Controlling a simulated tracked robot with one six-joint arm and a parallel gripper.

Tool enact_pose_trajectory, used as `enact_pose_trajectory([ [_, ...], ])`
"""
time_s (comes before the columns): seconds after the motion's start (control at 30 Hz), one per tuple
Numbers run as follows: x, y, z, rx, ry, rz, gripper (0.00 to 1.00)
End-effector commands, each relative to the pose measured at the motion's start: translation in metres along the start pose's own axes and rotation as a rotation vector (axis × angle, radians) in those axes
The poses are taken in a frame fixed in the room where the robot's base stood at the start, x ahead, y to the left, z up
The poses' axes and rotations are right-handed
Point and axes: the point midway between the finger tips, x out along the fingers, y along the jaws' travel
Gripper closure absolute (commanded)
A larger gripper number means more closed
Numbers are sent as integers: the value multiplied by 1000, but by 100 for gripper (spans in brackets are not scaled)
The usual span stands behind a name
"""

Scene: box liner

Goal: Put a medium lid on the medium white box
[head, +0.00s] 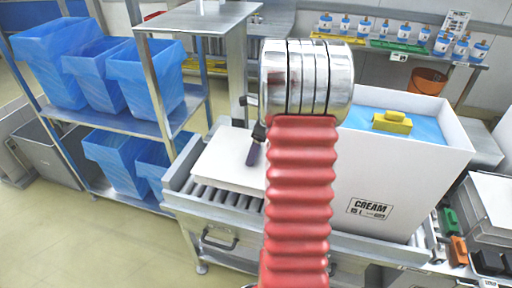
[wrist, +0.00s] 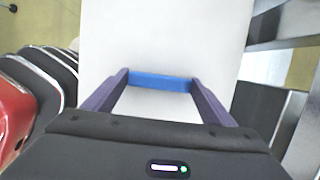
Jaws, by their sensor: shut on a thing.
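My gripper (wrist: 159,80) has its two purple fingers at the ends of a blue bar-shaped handle (wrist: 160,83) on a white lid (wrist: 165,35). It is shut on that handle. In the head view the white lid (head: 222,158) is a flat white slab over the roller conveyor, with a purple fingertip (head: 255,150) at its right part. My red arm hides its right side. A tall white box marked CREAM (head: 400,180) stands right of the arm, with a blue surface inside and a yellow block (head: 392,122) on it. I cannot tell whether a box is under the lid.
Metal shelves at the left hold several blue-lined bins (head: 145,80). The roller conveyor (head: 210,194) runs below the lid. Green (head: 447,221) and orange (head: 458,250) handled items and white slabs (head: 495,195) are at the right. Bottles (head: 403,32) line the back shelf.

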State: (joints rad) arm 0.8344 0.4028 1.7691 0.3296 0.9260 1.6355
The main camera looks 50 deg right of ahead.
Motion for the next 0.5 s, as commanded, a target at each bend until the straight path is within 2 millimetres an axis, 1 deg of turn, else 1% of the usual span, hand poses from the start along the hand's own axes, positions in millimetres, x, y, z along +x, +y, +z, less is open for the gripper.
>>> enact_pose_trajectory([
  [0.5, -5, 36, 2, -1, 0, -1, 50],
])
